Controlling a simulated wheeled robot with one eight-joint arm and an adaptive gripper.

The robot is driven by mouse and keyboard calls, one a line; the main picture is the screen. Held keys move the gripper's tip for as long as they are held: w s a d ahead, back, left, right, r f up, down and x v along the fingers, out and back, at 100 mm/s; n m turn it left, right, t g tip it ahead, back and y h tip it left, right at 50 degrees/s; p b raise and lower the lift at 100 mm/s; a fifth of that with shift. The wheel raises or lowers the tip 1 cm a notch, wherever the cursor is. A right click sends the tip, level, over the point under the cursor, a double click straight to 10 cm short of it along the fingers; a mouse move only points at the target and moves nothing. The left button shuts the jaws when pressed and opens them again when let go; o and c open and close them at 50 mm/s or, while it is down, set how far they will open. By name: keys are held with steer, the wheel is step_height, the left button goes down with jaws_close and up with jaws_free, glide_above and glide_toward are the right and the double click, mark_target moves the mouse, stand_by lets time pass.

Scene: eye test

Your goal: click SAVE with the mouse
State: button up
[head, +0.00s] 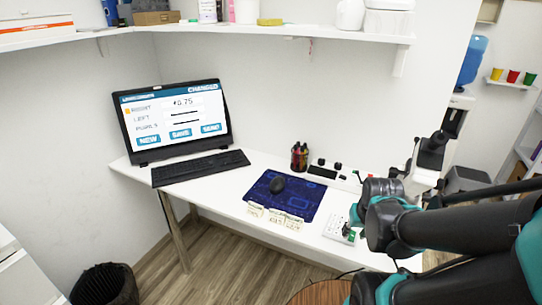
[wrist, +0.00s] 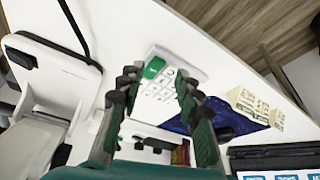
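The black mouse (head: 277,184) rests on the blue mouse mat (head: 308,203) on the white desk. The monitor (head: 176,121) stands to its left, its screen lit with CHANGED at the top right and the buttons NEW, SAVE (head: 181,133) and SEND along the bottom. My gripper (wrist: 158,80) is open, its two teal fingers apart with nothing held. In the wrist view a white keypad (wrist: 158,98) with a green key shows beyond and between the fingers. The mat (wrist: 228,112) is to the right of them there. In the head view my arm ends right of the mat, near the keypad (head: 338,231).
A black keyboard (head: 200,167) lies before the monitor. Small cards (head: 275,217) stand at the mat's front edge. A white device (head: 424,165) stands at the right.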

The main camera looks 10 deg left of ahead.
mark_target(277, 182)
steer(key=shift+o, duration=1)
steer(key=o, duration=0.7)
steer(key=w+a+r, duration=0.1)
steer(key=w, duration=0.2)
steer(key=w+a+r, duration=0.1)
steer(key=w, duration=0.1)
steer(key=shift+a+r, duration=0.3)
steer(key=shift+r, duration=0.05)
steer(key=shift+o, duration=0.2)
steer(key=w+a+r+m, duration=0.1)
steer(key=w+a+r, duration=0.2)
steer(key=w+a, duration=0.3)
steer(key=shift+w+r, duration=0.3)
steer(key=shift+w, duration=0.15)
steer(key=w+a+r+m, duration=0.1)
steer(key=w+a, duration=0.3)
steer(key=a, duration=0.5)
steer(key=w+a+r+h, duration=0.1)
steer(key=w+a+r, duration=0.3)
steer(key=a, duration=0.6)
steer(key=shift+w+r+m, duration=0.25)
steer(key=shift+w+m, duration=0.15)
steer(key=shift+w, duration=0.1)
steer(key=x, duration=1.7)
steer(key=shift+w+d+f, duration=0.15)
steer(key=shift+w, duration=0.05)
